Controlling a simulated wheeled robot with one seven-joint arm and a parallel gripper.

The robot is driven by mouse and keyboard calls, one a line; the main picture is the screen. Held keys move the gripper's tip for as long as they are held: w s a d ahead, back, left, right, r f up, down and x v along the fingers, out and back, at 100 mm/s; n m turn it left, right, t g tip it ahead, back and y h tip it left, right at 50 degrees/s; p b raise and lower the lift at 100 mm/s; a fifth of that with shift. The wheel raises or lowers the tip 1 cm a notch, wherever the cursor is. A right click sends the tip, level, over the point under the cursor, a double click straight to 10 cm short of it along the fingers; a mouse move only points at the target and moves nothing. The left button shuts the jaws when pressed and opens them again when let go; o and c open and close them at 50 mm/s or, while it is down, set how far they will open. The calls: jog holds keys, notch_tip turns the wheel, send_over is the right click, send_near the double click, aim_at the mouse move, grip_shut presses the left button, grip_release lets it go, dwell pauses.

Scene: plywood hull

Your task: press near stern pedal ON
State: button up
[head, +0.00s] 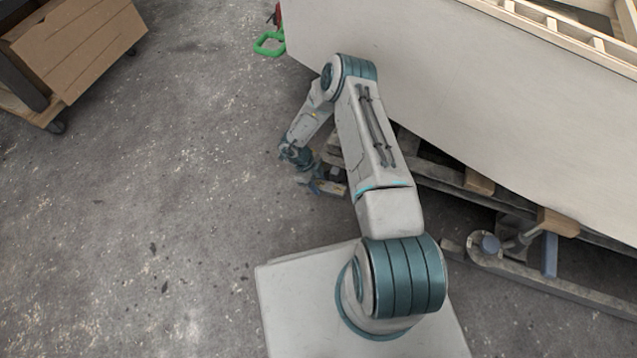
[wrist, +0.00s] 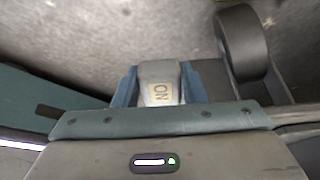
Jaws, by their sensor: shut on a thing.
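The near stern pedal (wrist: 160,75) shows in the wrist view as a pale grey tab with a tan label reading "ON", seen upside down. My gripper (wrist: 158,88) has its blue fingers on either side of the pedal, shut on it. In the head view my gripper (head: 312,183) is low, close to the floor, at the left end of the cradle under the hull. The pedal is too small to make out there. How far the pedal is pressed cannot be told.
A dark caster wheel (wrist: 243,45) stands just right of the pedal. The pale hull (head: 470,90) overhangs my arm on the right, above a wooden cradle (head: 560,290). A cart with a cardboard box (head: 80,45) stands at far left. The floor between is clear.

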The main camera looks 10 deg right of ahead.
jog(key=shift+a+f+g+h+b, duration=0.15)
jog(key=shift+f+g+h+b, duration=0.65)
jog(key=shift+b, duration=0.45)
jog(key=shift+r+h, duration=0.2)
jog(key=shift+h, duration=0.1)
jog(key=o, duration=1)
jog(key=p+v, duration=0.4)
jog(key=v, duration=0.9)
jog(key=shift+a+r, duration=0.2)
jog(key=shift+r, duration=0.1)
jog(key=shift+w, duration=0.15)
